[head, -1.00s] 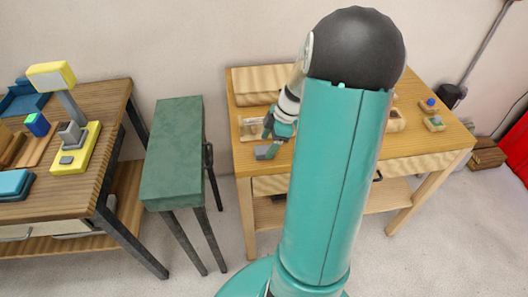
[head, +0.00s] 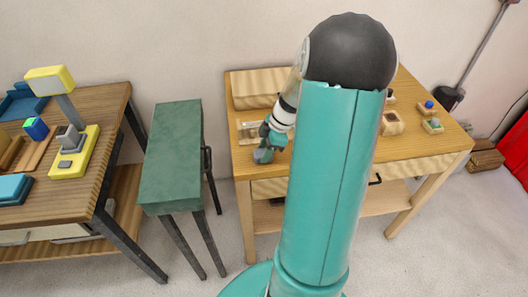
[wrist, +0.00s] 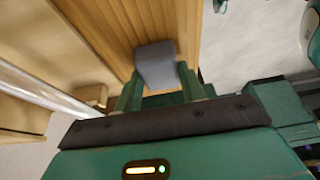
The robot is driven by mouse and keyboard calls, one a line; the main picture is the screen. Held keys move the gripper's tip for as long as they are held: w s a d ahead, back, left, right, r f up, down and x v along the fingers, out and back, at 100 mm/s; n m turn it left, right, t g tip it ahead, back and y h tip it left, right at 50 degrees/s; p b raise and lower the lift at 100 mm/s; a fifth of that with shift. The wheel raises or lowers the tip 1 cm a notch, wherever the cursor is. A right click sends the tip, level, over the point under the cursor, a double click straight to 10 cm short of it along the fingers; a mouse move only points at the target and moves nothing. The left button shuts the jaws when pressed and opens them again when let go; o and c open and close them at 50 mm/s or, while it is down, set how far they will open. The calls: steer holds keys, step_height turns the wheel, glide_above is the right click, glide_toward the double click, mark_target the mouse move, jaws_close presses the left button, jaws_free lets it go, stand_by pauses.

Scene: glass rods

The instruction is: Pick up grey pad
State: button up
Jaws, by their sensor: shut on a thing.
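The grey pad (wrist: 155,66) shows in the wrist view between the two green fingers of my gripper (wrist: 160,90). The fingers are shut on its near part, and its far end sticks out past them over the wooden tabletop. In the head view my gripper (head: 264,150) is low at the left front part of the light wooden table (head: 300,165). There it covers most of the pad. I cannot tell whether the pad still touches the tabletop.
A wooden box (head: 270,85) stands at the back of this table, and small wooden blocks (head: 392,122) lie on its right side. A green bench (head: 172,155) stands to the left. Further left, a dark-legged table holds a yellow lamp-like device (head: 72,150).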

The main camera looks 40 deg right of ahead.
steer(key=shift+r, duration=0.6)
steer(key=s+a+r, duration=0.8)
steer(key=s+r, duration=0.3)
steer(key=shift+s+r, duration=0.2)
steer(key=shift+r, duration=0.15)
steer(key=shift+o, duration=1)
steer(key=shift+c, duration=0.2)
steer(key=shift+w, duration=0.1)
